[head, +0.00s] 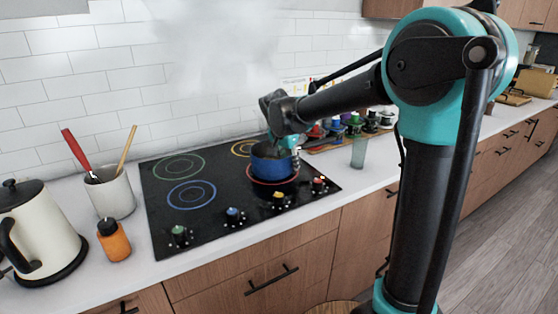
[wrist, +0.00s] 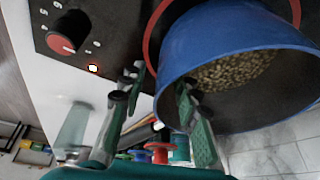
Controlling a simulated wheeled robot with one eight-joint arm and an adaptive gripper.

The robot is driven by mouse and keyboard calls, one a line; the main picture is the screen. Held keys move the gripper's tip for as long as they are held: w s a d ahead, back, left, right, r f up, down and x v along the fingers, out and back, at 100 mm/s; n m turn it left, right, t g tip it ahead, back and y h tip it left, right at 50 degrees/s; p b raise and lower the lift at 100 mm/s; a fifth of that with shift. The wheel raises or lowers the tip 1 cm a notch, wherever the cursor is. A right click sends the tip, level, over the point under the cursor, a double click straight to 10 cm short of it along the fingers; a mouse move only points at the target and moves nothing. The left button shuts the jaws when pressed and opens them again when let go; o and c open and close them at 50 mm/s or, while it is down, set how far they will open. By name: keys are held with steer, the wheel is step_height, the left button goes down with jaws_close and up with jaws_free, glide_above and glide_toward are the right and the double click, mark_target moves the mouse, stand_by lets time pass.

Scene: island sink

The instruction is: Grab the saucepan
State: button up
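The blue saucepan (head: 270,163) sits on the red-ringed burner at the front right of the black cooktop. In the wrist view, the saucepan (wrist: 225,35) fills the upper right, with small brown grains or beans inside. My gripper (head: 290,143) is at its right side. In the wrist view my gripper (wrist: 158,92) is open, its two fingers well apart. The right finger overlaps the saucepan's rim in the picture; the left finger is outside it. I cannot tell whether either finger touches it. No handle is clearly visible.
A drinking glass (head: 359,152) stands on the counter to the right. Colourful small items (head: 335,125) stand behind it. Knobs (head: 278,197) line the cooktop's front edge. A kettle (head: 38,235), utensil pot (head: 110,190) and orange jar (head: 114,240) are at left. Pale steam or smoke (head: 215,50) hangs above.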

jaws_close()
steer(key=shift+r, duration=0.1)
stand_by(0.4)
